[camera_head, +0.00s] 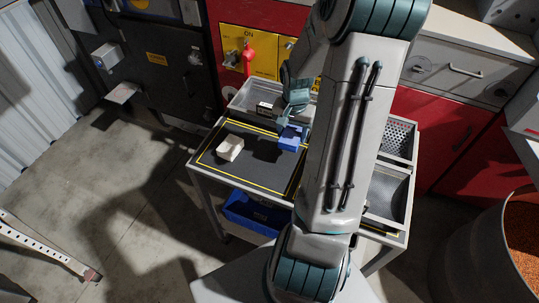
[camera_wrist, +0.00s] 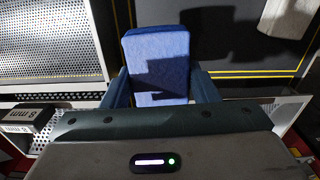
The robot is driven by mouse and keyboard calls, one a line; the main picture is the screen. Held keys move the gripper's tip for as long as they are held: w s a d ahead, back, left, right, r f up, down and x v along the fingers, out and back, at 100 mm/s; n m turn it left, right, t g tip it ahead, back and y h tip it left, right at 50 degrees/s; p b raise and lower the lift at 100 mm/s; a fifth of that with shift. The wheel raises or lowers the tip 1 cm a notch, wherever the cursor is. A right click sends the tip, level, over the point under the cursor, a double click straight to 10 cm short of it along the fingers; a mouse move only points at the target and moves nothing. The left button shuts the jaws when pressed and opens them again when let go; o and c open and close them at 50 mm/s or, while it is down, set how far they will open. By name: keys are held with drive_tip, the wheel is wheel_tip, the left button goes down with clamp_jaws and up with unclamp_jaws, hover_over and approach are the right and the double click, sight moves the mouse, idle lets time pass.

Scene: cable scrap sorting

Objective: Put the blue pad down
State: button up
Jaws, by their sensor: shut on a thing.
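The blue pad (camera_head: 291,138) is held in my gripper (camera_head: 294,124), over the right part of a dark mat (camera_head: 258,177) with a yellow border line. In the wrist view the blue pad (camera_wrist: 158,67) sits between the two fingers (camera_wrist: 158,88), which touch its sides. My gripper is shut on it. I cannot tell whether the pad's underside touches the mat. My forearm hides the area just right of the pad in the head view.
A white block (camera_head: 230,148) lies on the mat's left part. A metal tray (camera_head: 258,98) is behind, and a perforated tray (camera_head: 397,139) is at right. A blue bin (camera_head: 255,212) is below the table. The mat's front middle is clear.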

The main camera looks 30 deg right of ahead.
hover_over(270, 161)
wheel_tip(270, 161, down, 4)
drive_tip(key=shift+a+f, duration=0.1)
drive_tip(key=shift+f, duration=1.8)
drive_tip(key=shift+f, duration=0.1)
drive_tip(key=o, duration=0.9)
drive_tip(key=shift+f, duration=0.1)
wheel_tip(270, 161, up, 13)
drive_tip(key=shift+s+a+r+n+t, duration=0.55)
drive_tip(key=shift+s+a+r+n, duration=1.1)
drive_tip(key=shift+s+a+r, duration=0.5)
drive_tip(key=shift+s+a+r+n+t, duration=0.5)
drive_tip(key=shift+s+a+r+n, duration=1.2)
drive_tip(key=shift+s+a+r, duration=0.45)
drive_tip(key=shift+s+a+r+n+t, duration=0.55)
drive_tip(key=shift+s+a+r+n, duration=1.25)
drive_tip(key=shift+s+r, duration=0.55)
